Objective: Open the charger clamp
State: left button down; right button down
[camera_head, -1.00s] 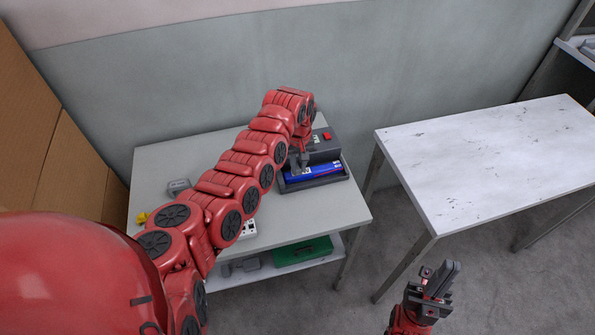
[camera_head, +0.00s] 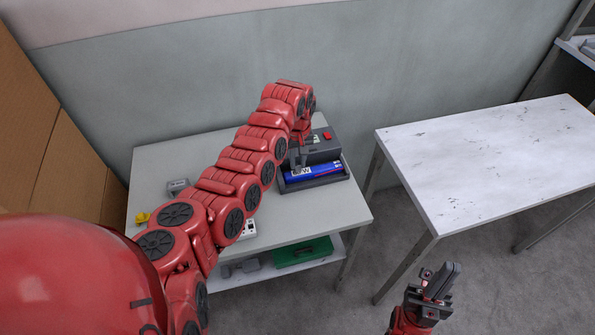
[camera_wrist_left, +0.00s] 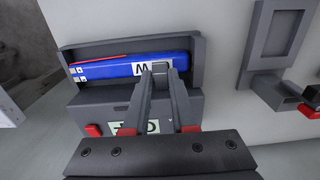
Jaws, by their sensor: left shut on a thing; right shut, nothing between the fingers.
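The dark grey charger (camera_head: 322,150) sits on the left table with a blue battery (camera_head: 322,172) lying in its front tray. It also shows in the left wrist view (camera_wrist_left: 90,108), with the battery (camera_wrist_left: 110,68) marked by a white label. My left gripper (camera_head: 297,160) is over the charger, partly hidden by its own arm. In the left wrist view its fingers (camera_wrist_left: 160,70) close on a small grey part at the battery's edge, which looks like the charger clamp (camera_wrist_left: 160,66); the fingers mostly hide it. My right gripper (camera_head: 440,280) is shut and empty, away from the tables.
The charger has a red button (camera_head: 327,136). A grey part (camera_head: 178,186) and a yellow thing (camera_head: 142,218) lie at the table's left. A green box (camera_head: 303,252) is on the lower shelf. The right table (camera_head: 490,150) is bare.

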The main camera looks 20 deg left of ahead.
pick_arm(q)
jog(key=shift+w+a+r+b, duration=0.2)
jog(key=shift+b, duration=0.1)
jog(key=shift+r, duration=0.1)
jog(key=shift+w+a+r+b, duration=0.2)
jog(key=shift+w+b, duration=0.15)
jog(key=shift+b, duration=0.25)
jog(key=shift+a+r, duration=0.1)
jog(key=shift+r, duration=0.05)
